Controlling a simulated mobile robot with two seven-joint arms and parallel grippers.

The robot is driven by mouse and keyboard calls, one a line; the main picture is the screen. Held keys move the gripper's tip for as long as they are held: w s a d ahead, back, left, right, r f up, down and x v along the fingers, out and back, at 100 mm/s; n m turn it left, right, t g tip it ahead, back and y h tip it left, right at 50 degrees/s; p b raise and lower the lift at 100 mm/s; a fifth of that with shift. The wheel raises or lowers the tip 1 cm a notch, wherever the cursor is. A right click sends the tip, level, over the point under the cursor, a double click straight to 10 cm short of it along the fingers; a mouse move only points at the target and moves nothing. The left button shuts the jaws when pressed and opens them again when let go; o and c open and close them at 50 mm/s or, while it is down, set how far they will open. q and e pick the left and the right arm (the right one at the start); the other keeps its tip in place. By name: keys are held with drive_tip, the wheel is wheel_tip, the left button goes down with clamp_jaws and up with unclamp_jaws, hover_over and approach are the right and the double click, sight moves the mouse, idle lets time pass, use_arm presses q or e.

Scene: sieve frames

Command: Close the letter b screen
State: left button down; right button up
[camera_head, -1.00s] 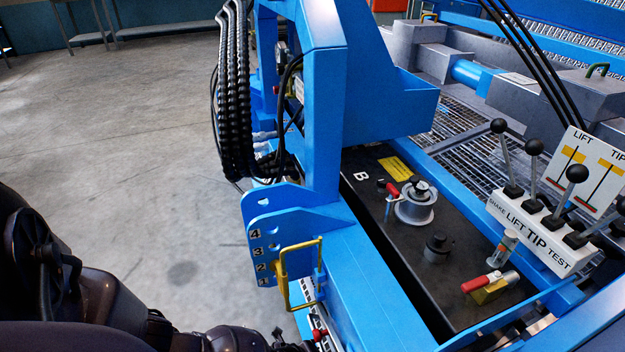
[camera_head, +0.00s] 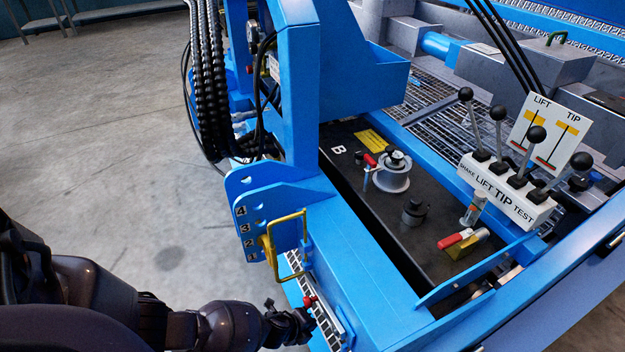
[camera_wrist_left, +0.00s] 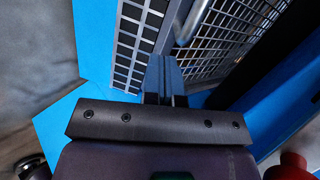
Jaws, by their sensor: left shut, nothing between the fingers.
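A white letter B (camera_head: 338,150) is marked on the black top panel (camera_head: 375,225) of the blue machine. Below the blue side frame, a pale slotted screen edge (camera_head: 328,318) shows in the head view. In the left wrist view, a screen with rows of openings (camera_wrist_left: 132,45) and a wire-mesh face (camera_wrist_left: 235,35) lies just ahead. A grey metal bar (camera_wrist_left: 192,18) crosses in front of the mesh. My left gripper (camera_wrist_left: 165,75) is shut and empty, its fingertips close to the screen; contact cannot be told. It also shows at the screen's edge in the head view (camera_head: 306,322). My right gripper is not in view.
A yellow handle (camera_head: 273,250) sits on the numbered blue bracket (camera_head: 250,190) above my left gripper. A red knob (camera_head: 309,300) is close to the gripper. Black hoses (camera_head: 205,85) hang behind. Lever controls (camera_head: 510,185) stand right. The concrete floor (camera_head: 110,130) at left is clear.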

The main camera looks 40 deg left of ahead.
use_arm(q)
drive_tip(key=p+v, duration=0.5)
drive_tip(key=v, duration=0.5)
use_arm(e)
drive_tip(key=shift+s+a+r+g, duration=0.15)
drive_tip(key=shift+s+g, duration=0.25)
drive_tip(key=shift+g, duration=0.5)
use_arm(q)
drive_tip(key=shift+s+f, duration=0.1)
drive_tip(key=shift+s, duration=0.1)
